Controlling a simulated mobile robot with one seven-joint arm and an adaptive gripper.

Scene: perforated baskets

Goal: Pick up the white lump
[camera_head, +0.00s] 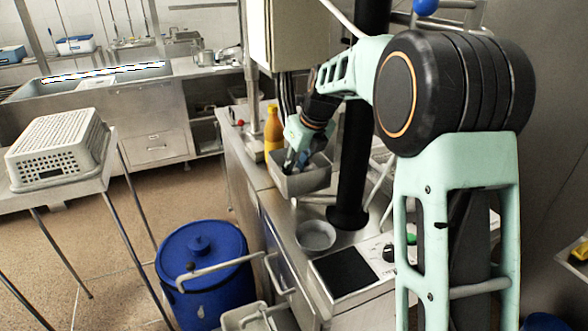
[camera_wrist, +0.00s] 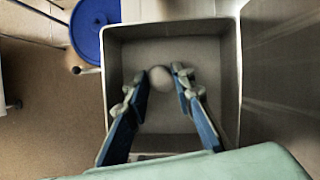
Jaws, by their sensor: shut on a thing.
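The white lump (camera_wrist: 160,79) is a small, pale, rounded piece in the wrist view. It sits between the two fingertips of my gripper (camera_wrist: 161,76), which is shut on it. The fingers reach down into a square grey bin (camera_wrist: 116,30), and the lump shows against the bin's floor. How far it is above that floor I cannot tell. In the head view my gripper (camera_head: 290,158) reaches into the same grey bin (camera_head: 303,184) on the steel counter, and the lump is hidden there.
A yellow bottle (camera_head: 273,130) stands close behind the bin. A round metal bowl (camera_head: 316,235) and a scale (camera_head: 343,272) are in front of it, beside a black column (camera_head: 352,175). A blue barrel (camera_head: 203,275) stands on the floor; a white perforated basket (camera_head: 60,150) lies on a table at left.

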